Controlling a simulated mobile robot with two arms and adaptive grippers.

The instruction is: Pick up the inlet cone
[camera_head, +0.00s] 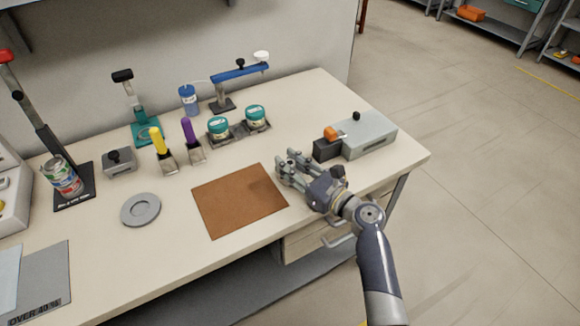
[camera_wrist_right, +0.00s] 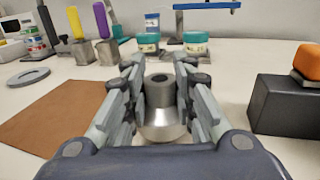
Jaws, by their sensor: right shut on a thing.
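The inlet cone (camera_wrist_right: 168,122) is a silvery metal piece with a narrow dark grey neck and a wider shiny base. It stands upright between the fingers of my right gripper (camera_wrist_right: 160,88) in the right wrist view. My right gripper (camera_head: 285,168) is shut on it, over the table just right of the brown mat. In the head view the fingers hide the cone, and I cannot tell whether it touches the table. My left gripper is not in view.
A brown mat (camera_head: 225,207) lies left of my gripper. A grey block (camera_head: 370,137) and a dark block with an orange top (camera_head: 326,150) stand close on the right. Teal-lidded jars (camera_head: 218,128), scoops (camera_head: 192,142) and a grey ring (camera_head: 140,222) are farther left.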

